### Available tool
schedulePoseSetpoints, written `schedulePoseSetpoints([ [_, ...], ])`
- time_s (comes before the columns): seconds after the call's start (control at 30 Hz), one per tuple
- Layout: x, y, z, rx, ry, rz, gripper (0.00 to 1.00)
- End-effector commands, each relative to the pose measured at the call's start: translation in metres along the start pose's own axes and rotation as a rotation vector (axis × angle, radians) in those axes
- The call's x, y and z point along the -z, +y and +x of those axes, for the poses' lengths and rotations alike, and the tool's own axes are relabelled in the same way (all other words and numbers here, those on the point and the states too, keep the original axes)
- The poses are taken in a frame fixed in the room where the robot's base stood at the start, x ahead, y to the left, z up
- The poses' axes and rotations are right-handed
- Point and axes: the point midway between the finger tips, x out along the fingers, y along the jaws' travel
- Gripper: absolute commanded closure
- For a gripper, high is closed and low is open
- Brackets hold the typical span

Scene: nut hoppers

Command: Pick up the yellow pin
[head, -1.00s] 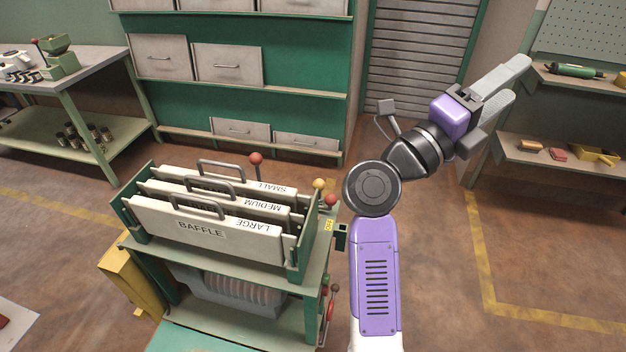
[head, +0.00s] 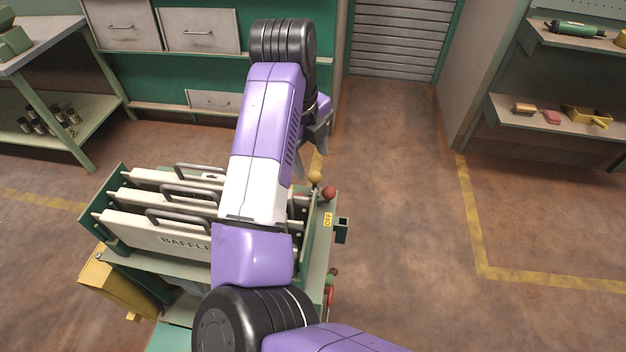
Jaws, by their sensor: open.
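The yellow pin shows as a small yellow ball-shaped head (head: 315,177) at the right end of the baffle rack, beside a red ball knob. Its lower part is hard to make out. My gripper (head: 310,158) is just above and behind the yellow head in the picture, fingers pointing down. It is open and I see nothing between its fingers. My own arm hides much of the gripper, so I cannot tell if a finger touches the pin.
The green rack (head: 118,205) holds upright baffle plates (head: 140,232) with handles; my arm covers their right part. A red knob (head: 329,193) stands close to the pin, above an OFF label (head: 327,220). Floor (head: 400,200) to the right is clear.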

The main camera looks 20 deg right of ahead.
Motion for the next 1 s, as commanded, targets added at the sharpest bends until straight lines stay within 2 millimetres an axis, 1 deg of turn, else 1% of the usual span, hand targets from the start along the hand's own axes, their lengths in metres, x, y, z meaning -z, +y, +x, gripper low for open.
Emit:
schedulePoseSetpoints([
  [0.1,0.001,-0.001,0.013,0.002,0.004,-0.004,0.47],
  [0.27,0.001,-0.001,0.028,0.004,0.004,-0.001,0.47],
  [0.5,0.003,0.002,0.061,0.005,0.005,-0.001,0.47],
  [0.6,0.003,0.001,0.071,0.006,0.004,0.001,0.47],
  [0.7,0.002,0.002,0.075,0.005,0.002,0.0,0.47],
  [0.9,0.002,0.002,0.075,0.005,0.001,0.001,0.47],
  [0.97,0.002,0.002,0.075,0.006,0.001,0.001,0.58],
  [1.0,0.002,0.002,0.075,0.006,0.001,0.001,0.66],
])
